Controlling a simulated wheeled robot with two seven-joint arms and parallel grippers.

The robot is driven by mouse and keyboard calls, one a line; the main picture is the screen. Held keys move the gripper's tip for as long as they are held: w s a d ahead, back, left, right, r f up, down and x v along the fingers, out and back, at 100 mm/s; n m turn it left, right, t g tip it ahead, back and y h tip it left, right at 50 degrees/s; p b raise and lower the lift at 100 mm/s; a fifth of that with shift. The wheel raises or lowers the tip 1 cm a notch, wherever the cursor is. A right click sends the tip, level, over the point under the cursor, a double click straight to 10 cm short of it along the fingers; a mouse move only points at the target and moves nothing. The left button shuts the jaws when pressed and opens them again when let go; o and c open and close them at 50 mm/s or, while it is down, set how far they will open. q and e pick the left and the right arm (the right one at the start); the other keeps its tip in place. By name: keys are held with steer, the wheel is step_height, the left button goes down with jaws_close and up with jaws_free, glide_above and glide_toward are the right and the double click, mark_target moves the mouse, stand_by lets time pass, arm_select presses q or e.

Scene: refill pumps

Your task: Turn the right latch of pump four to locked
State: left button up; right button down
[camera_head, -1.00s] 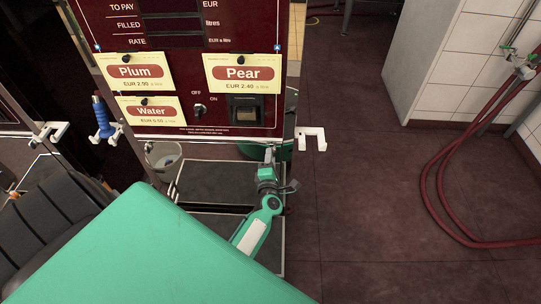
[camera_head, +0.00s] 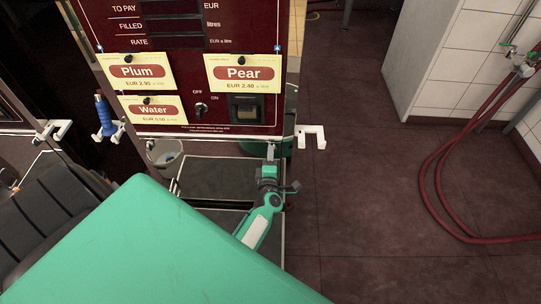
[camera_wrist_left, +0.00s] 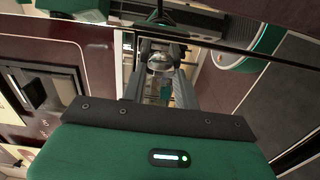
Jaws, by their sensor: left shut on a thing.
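The dark red pump front (camera_head: 215,119) fills the upper left of the head view, with a switch and a printer-like slot low on it. No pump number is legible. My left gripper (camera_head: 270,153) is under the lower right edge of this front, at the end of my green arm. In the left wrist view its two grey fingers (camera_wrist_left: 160,62) are shut around a small, shiny, rounded metal piece (camera_wrist_left: 159,61). I cannot tell for sure that this is the right latch, or how far it is turned. The latch is not clearly visible in the head view. My right gripper is not in view.
A white hook bracket (camera_head: 311,137) sticks out at the pump's right side. A blue-handled nozzle (camera_head: 103,115) hangs at its left. A bucket (camera_head: 163,152) stands below. Red hoses (camera_head: 431,185) lie at the right. The tiled floor (camera_head: 365,200) between is clear.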

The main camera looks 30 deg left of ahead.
arm_select(q)
steer(key=o, duration=1)
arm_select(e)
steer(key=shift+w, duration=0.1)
arm_select(q)
steer(key=p+v, duration=0.2)
steer(key=v, duration=1.2)
steer(key=shift+a, duration=0.1)
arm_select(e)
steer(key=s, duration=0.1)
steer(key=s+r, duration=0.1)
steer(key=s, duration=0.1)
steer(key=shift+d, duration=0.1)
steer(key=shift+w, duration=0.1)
